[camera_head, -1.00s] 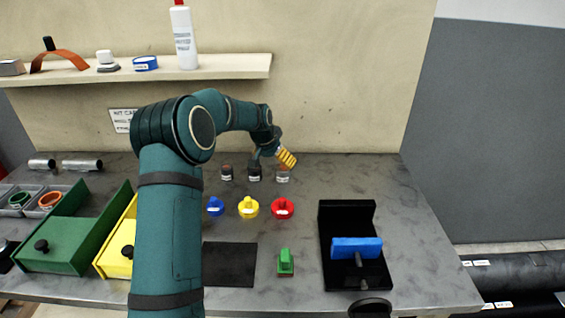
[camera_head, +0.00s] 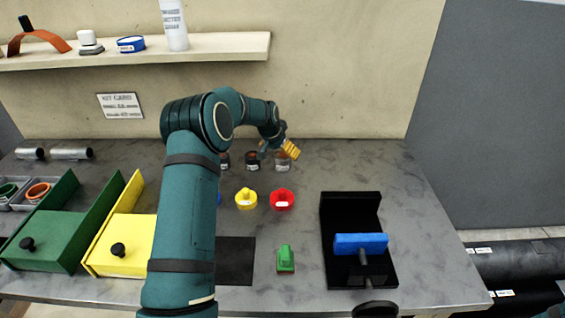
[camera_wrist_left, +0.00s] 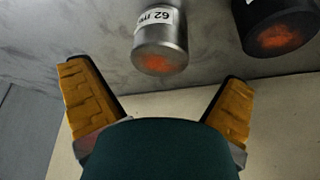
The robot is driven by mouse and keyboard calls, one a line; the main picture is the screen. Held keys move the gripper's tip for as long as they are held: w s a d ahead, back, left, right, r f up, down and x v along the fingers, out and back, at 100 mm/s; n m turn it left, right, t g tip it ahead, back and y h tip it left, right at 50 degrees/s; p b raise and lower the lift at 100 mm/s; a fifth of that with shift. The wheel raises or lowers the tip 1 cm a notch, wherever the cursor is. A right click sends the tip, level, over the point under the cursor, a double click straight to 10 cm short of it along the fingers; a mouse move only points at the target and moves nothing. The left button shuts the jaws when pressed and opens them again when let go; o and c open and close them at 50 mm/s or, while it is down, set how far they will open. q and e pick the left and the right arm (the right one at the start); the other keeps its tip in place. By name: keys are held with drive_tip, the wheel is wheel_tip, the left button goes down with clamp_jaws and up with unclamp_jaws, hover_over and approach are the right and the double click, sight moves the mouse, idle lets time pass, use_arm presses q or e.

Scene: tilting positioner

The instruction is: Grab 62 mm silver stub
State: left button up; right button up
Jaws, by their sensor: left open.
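The silver stub (camera_wrist_left: 160,48) labelled 62 mm shows in the left wrist view, with a rusty-orange end face. In the head view it is the rightmost stub (camera_head: 282,163) of a short row at the back of the table. My left gripper (camera_head: 291,149) is at that row, close to the silver stub, with yellow finger pads. In the left wrist view the two fingers (camera_wrist_left: 160,108) are spread wide with nothing between them. The stub lies beyond the fingertips, roughly centred, apart from both. My right gripper is not in view.
A dark stub (camera_wrist_left: 280,25) stands beside the silver one. Yellow (camera_head: 246,199) and red (camera_head: 282,200) knobbed pieces, a green block (camera_head: 286,259) and a black fixture with a blue bar (camera_head: 360,244) stand nearer. Green (camera_head: 45,245) and yellow (camera_head: 125,240) bins are left. A shelf (camera_head: 200,48) hangs above.

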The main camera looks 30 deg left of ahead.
sight(282, 155)
use_arm(q)
drive_tip(key=shift+x, duration=2.8)
drive_tip(key=shift+s, duration=0.15)
drive_tip(key=c, duration=1.3)
drive_tip(key=shift+r, duration=0.1)
drive_tip(key=shift+c, duration=0.2)
